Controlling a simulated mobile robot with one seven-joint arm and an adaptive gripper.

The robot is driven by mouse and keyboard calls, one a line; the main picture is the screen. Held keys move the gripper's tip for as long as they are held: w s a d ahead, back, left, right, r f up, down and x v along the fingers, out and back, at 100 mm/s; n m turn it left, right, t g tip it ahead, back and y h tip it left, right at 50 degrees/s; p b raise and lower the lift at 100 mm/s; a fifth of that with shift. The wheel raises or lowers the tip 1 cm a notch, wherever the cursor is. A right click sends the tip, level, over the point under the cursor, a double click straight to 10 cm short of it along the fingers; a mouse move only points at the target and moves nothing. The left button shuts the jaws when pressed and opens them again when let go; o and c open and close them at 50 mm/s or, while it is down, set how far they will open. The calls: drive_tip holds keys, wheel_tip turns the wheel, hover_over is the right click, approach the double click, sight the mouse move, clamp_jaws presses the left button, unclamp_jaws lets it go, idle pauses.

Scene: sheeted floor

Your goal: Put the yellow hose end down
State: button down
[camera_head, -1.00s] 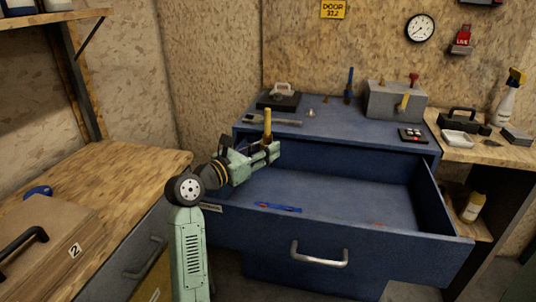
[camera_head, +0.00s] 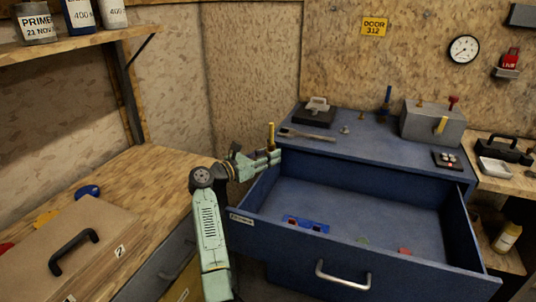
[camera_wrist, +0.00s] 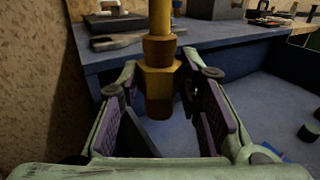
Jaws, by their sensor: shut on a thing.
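The yellow hose end (camera_head: 271,134) stands upright in my gripper (camera_head: 274,157), at the back left of the open blue drawer. In the wrist view it is a brass-yellow fitting (camera_wrist: 159,82) with a nut-like collar and a darker lower end. My gripper (camera_wrist: 162,92) is shut on it, with one finger on each side. The hose end is held in front of the blue cabinet's top edge. Its top runs out of the wrist view.
The blue drawer (camera_head: 345,257) is pulled out, with a blue item (camera_head: 306,224) and small pieces inside and much bare floor. The cabinet top (camera_head: 350,150) carries a grey block (camera_head: 431,122) and tools. A case (camera_head: 60,250) lies on the left bench.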

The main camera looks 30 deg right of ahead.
drive_tip(key=shift+f, duration=0.6)
drive_tip(key=shift+f+b, duration=0.35)
drive_tip(key=shift+b, duration=0.15)
drive_tip(key=shift+f, duration=0.2)
drive_tip(key=shift+r, duration=0.1)
drive_tip(key=c, duration=1.2)
unclamp_jaws()
drive_tip(key=shift+o, duration=0.2)
